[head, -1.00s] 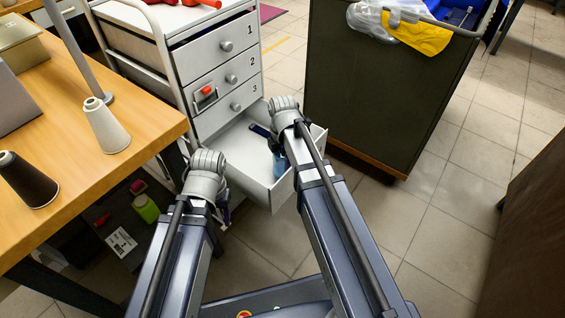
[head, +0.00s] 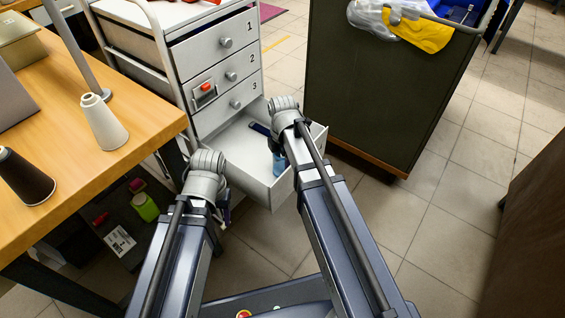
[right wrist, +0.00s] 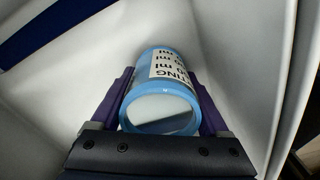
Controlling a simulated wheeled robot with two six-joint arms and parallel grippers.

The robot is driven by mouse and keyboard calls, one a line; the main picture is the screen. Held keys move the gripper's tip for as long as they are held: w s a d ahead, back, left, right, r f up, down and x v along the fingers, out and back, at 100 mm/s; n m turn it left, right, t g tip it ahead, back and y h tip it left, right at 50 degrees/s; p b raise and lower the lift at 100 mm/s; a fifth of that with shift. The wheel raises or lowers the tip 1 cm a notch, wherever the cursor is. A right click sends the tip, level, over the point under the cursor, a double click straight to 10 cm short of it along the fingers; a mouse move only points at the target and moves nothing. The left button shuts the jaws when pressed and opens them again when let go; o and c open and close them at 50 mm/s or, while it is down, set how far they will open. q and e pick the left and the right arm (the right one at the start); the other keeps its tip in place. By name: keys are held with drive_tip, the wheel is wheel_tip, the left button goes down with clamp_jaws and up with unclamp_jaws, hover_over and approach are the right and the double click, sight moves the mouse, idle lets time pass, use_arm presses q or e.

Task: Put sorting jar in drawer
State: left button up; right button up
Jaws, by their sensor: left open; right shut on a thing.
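The sorting jar (right wrist: 162,92) is a blue-rimmed cylinder with a white label, seen in the right wrist view. My right gripper (right wrist: 160,108) is shut on it, one purple finger on each side. In the head view the blue jar (head: 279,163) shows only partly, beside my right wrist and inside the open bottom drawer (head: 258,188). Whether the jar touches the drawer floor cannot be told. My left gripper (head: 226,212) is open, outside the drawer's left side, mostly hidden by my left wrist.
A dark blue flat item (head: 260,130) lies at the drawer's back. Shut drawers marked 1, 2 and 3 (head: 222,72) are above. A wooden table (head: 150,105) with thread cones stands left. A dark green bin (head: 385,95) stands right. Open floor (head: 400,225) lies at lower right.

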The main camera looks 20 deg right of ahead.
drive_tip(key=shift+f, duration=0.3)
drive_tip(key=o, duration=1.4)
drive_tip(key=shift+r, duration=0.15)
drive_tip(key=shift+r+p, duration=3.3)
drive_tip(key=shift+r, duration=0.1)
drive_tip(key=shift+r, duration=0.1)
wheel_tip(320, 180, up, 8)
drive_tip(key=p, duration=0.8)
drive_tip(key=shift+f, duration=0.2)
